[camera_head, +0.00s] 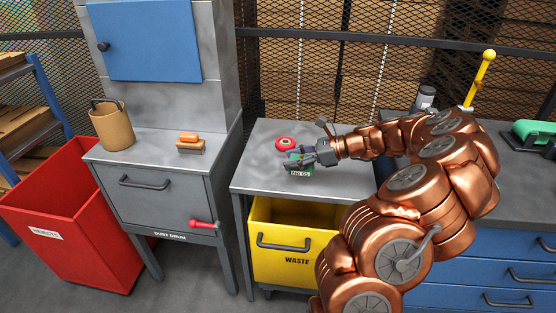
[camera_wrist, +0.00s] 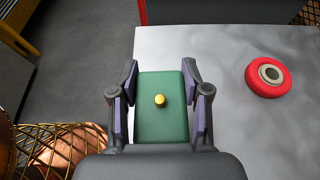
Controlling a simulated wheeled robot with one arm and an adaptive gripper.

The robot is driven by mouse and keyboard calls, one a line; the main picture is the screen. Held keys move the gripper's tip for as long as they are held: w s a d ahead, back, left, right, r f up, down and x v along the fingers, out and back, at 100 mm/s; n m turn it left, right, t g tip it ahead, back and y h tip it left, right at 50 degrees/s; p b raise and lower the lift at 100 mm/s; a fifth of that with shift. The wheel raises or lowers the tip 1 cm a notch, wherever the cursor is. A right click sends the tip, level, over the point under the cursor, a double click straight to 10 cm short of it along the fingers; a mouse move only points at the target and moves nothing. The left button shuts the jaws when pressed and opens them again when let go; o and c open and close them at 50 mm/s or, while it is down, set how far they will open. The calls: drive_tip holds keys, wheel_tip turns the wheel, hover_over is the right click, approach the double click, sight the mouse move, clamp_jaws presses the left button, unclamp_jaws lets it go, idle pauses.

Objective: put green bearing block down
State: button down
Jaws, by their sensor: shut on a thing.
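The green bearing block (camera_wrist: 162,120) has a small yellow knob on its face and sits between the two fingers of my gripper (camera_wrist: 160,95) in the wrist view. The fingers press on both its sides. In the head view the block (camera_head: 300,172) shows a pale label and is at or just above the grey table (camera_head: 262,182), over its middle. I cannot tell if it touches the top. My gripper (camera_head: 302,160) partly covers it there.
A red ring-shaped part (camera_head: 285,143) lies on the table behind the block; it also shows in the wrist view (camera_wrist: 268,76). A yellow waste bin (camera_head: 290,240) stands under the table. A grey cabinet with a brush (camera_head: 190,146) and a tan bucket (camera_head: 112,126) is left. The table's left side is clear.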

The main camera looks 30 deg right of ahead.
drive_tip(key=w, duration=0.2)
drive_tip(key=w+a, duration=0.1)
drive_tip(key=w, duration=0.3)
drive_tip(key=shift+a+f, duration=0.15)
drive_tip(key=shift+f, duration=0.15)
drive_tip(key=shift+f+p, duration=0.35)
drive_tip(key=shift+f, duration=1.35)
drive_tip(key=c, duration=0.5)
unclamp_jaws()
drive_tip(key=shift+f, duration=0.1)
drive_tip(key=shift+c, duration=0.2)
